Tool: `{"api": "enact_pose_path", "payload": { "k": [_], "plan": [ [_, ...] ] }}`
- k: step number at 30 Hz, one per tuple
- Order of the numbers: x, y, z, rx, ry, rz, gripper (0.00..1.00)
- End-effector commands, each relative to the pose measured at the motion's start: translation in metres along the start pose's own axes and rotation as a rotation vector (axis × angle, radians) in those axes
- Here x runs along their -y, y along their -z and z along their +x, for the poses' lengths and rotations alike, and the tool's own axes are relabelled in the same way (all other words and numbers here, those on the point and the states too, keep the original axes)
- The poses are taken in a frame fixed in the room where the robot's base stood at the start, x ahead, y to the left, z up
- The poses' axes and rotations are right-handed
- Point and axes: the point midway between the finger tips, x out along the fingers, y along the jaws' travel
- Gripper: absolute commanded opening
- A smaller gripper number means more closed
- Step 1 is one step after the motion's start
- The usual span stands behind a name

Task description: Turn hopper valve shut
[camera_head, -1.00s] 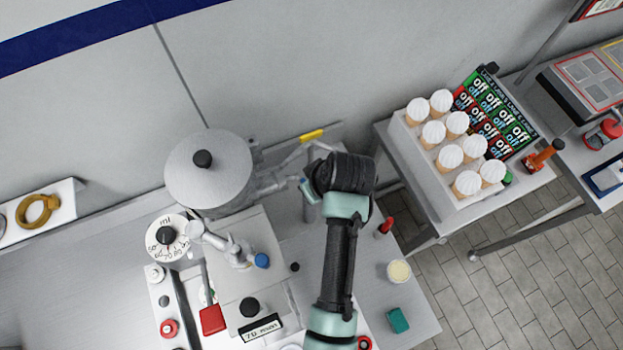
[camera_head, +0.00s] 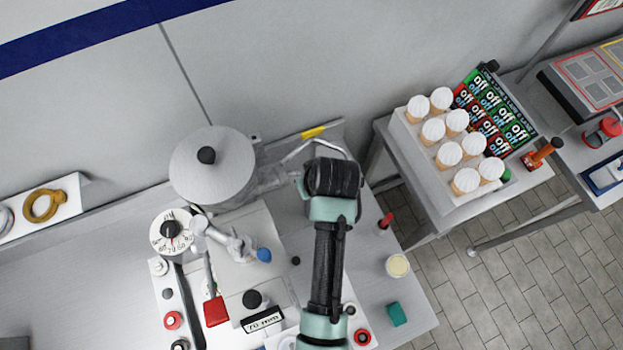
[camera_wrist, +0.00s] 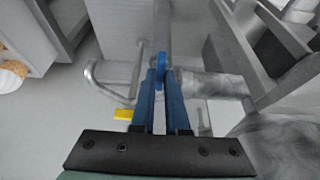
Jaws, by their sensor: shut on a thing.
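The hopper (camera_head: 206,188) is a grey round vessel with a flat lid and black knob, left of my arm in the head view. A pale outlet pipe (camera_head: 270,178) runs from it toward my wrist; the pipe also shows in the wrist view (camera_wrist: 215,84). A blue valve handle (camera_wrist: 160,64) stands at the pipe's end in the wrist view, seen edge-on. My gripper (camera_wrist: 160,82) has its two blue fingers shut on this handle. In the head view my black wrist hides the fingers and the handle.
A yellow-tipped bent rod (camera_head: 313,132) is behind my wrist, near the wall; its yellow end shows close to my fingers in the wrist view (camera_wrist: 123,114). A machine with a dial (camera_head: 171,231) stands front left. A holder of cones (camera_head: 425,160) is at right.

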Motion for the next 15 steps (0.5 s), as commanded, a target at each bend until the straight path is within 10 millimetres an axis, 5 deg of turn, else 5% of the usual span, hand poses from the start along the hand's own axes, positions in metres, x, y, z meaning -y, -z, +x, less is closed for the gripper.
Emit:
{"api": "enact_pose_path", "payload": {
  "k": [5,15],
  "plan": [
    [-0.0008,0.0012,-0.0007,-0.004,-0.002,0.001,0.41],
    [-0.0003,0.0005,-0.0014,-0.002,0.000,0.000,0.42]
  ]
}}
